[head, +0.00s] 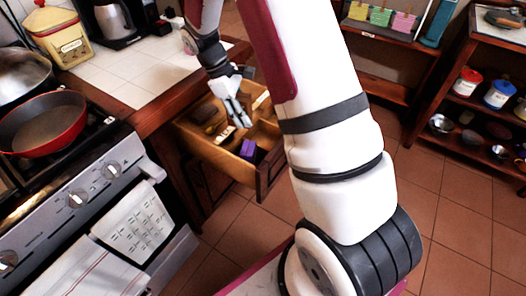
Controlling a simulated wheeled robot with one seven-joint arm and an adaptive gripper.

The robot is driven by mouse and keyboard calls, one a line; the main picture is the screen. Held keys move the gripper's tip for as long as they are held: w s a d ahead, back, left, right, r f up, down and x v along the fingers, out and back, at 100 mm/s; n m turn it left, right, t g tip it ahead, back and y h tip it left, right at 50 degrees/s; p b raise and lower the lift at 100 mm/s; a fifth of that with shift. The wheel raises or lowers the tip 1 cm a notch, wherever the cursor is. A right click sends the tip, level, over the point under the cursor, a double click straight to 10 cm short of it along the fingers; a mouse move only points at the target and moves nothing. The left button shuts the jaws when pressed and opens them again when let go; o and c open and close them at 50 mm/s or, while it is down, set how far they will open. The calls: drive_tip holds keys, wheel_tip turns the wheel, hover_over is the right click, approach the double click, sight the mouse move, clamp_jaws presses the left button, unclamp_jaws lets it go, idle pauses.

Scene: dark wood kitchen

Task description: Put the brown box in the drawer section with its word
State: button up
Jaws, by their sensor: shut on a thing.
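An open wooden drawer (213,154) with dividers sticks out below the tiled counter in the head view. A purple box (248,150) lies in its front compartment. A dark brown item (204,113) lies in a rear left section, with smaller brown shapes near the middle. My gripper (238,115) points down over the drawer, its fingers close together. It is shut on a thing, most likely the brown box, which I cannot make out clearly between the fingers. I cannot read any words on the sections. My arm hides part of the drawer's right side.
A stove with a red pan (42,122) stands at the left, with towels on its front rail. A yellow canister (58,36) and a coffee maker (115,20) stand on the counter. Shelves with cans and bowls are at the right. The tiled floor between is clear.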

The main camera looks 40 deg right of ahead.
drive_tip(key=d+f+n+t+h+b, duration=0.2)
drive_tip(key=d+f+n+t+b, duration=0.1)
drive_tip(key=d+f+n+b, duration=0.55)
drive_tip(key=shift+n, duration=0.65)
drive_tip(key=b+x, duration=0.1)
drive_tip(key=x, duration=0.1)
drive_tip(key=a+b+x, duration=0.1)
drive_tip(key=b+x, duration=0.1)
drive_tip(key=x, duration=0.1)
drive_tip(key=w+b+x, duration=0.1)
drive_tip(key=b+x, duration=0.1)
drive_tip(key=x, duration=0.1)
drive_tip(key=shift+a+f, duration=0.2)
drive_tip(key=shift+f, duration=0.25)
drive_tip(key=shift+f+b, duration=0.15)
drive_tip(key=shift+b, duration=0.15)
drive_tip(key=o, duration=1.2)
